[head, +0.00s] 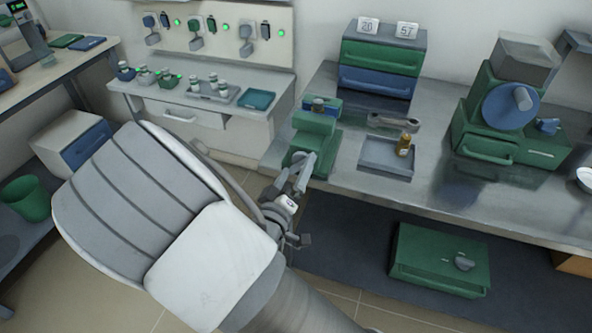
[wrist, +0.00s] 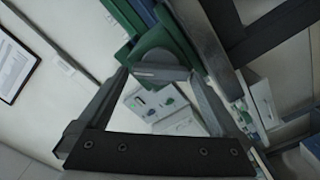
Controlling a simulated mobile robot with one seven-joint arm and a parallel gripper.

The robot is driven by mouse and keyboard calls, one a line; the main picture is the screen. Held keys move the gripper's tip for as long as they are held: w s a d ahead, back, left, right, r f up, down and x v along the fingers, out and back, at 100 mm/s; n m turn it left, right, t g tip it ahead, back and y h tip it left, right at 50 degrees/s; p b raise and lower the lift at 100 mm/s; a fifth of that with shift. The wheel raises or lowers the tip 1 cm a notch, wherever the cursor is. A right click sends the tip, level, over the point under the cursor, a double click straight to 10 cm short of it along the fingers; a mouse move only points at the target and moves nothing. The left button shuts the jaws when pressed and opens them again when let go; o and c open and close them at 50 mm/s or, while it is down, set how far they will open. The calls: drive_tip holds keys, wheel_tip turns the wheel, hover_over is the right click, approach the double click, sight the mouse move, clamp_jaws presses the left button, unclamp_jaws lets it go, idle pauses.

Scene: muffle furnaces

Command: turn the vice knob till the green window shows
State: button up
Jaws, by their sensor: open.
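The green vice (head: 318,137) with a blue upper part stands at the left end of the metal bench. It also shows in the wrist view (wrist: 165,42), where a grey bar-shaped knob (wrist: 160,72) sits on its green face. My gripper (head: 293,178) is at the vice's near side. In the wrist view my gripper (wrist: 158,77) is open, with a fingertip on either side of the knob. I cannot tell whether the fingers touch it. I see no green window on the vice in either view; my arm and gripper cover part of its near side.
A grey tray (head: 372,163) with an amber bottle (head: 404,144) lies right of the vice, with a grey wrench-like part (head: 393,122) behind. A green and blue drawer unit (head: 379,72) stands at the back. A green machine (head: 488,128) stands at right. A green case (head: 437,252) sits below.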

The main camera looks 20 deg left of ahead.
drive_tip(key=shift+w, duration=0.25)
drive_tip(key=c, duration=1.1)
drive_tip(key=shift+m+b, duration=0.3)
drive_tip(key=shift+m, duration=0.9)
drive_tip(key=shift+c, duration=0.2)
drive_tip(key=o, duration=1.1)
drive_tip(key=shift+o, duration=0.2)
drive_tip(key=shift+s, duration=0.15)
drive_tip(key=s+a+p, duration=0.1)
drive_tip(key=s+p, duration=0.1)
drive_tip(key=s, duration=1.5)
